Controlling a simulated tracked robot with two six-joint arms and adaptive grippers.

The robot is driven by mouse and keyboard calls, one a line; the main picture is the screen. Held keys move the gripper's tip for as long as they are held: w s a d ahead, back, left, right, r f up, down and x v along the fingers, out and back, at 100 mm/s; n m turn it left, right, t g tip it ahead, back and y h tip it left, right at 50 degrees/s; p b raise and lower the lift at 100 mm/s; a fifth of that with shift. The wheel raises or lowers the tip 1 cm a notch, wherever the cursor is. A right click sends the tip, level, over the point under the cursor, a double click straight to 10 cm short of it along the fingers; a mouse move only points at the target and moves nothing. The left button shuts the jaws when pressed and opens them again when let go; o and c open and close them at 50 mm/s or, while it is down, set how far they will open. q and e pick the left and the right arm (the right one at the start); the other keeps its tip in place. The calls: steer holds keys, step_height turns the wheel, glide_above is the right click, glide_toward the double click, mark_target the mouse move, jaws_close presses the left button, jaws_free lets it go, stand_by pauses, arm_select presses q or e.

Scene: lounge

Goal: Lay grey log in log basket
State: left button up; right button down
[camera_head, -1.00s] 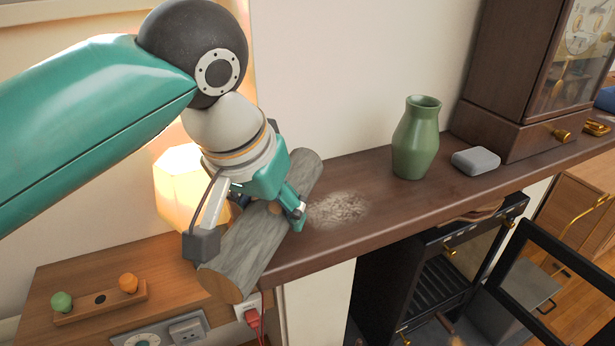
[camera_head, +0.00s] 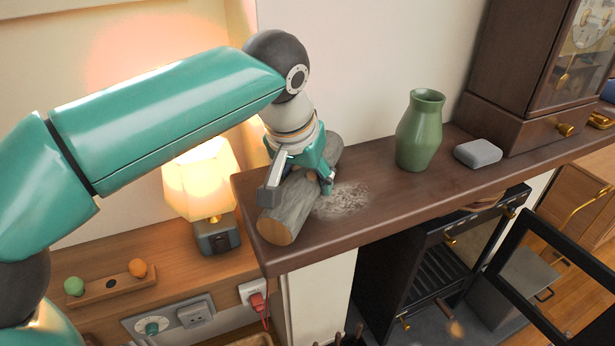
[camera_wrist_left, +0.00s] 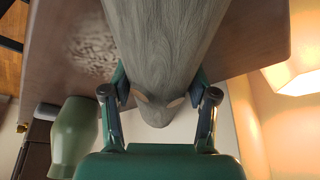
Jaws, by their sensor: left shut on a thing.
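The grey log (camera_head: 297,200) has streaked grey bark and a pale tan cut end. In the head view it is over the left end of the dark wooden mantel shelf (camera_head: 400,205); I cannot tell whether it touches the wood. My left gripper (camera_head: 298,183) is shut on the log around its middle, from above. In the left wrist view the log (camera_wrist_left: 165,50) runs up the picture between the two fingers of my left gripper (camera_wrist_left: 158,100). I cannot make out the log basket in any view. My right gripper is not in view.
A pale dusty patch (camera_head: 343,200) lies beside the log. A lit lamp (camera_head: 200,180) stands at left. An open stove (camera_head: 440,265) is below.

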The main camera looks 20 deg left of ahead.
arm_select(q)
steer(key=o, duration=1.5)
steer(key=shift+o, duration=0.2)
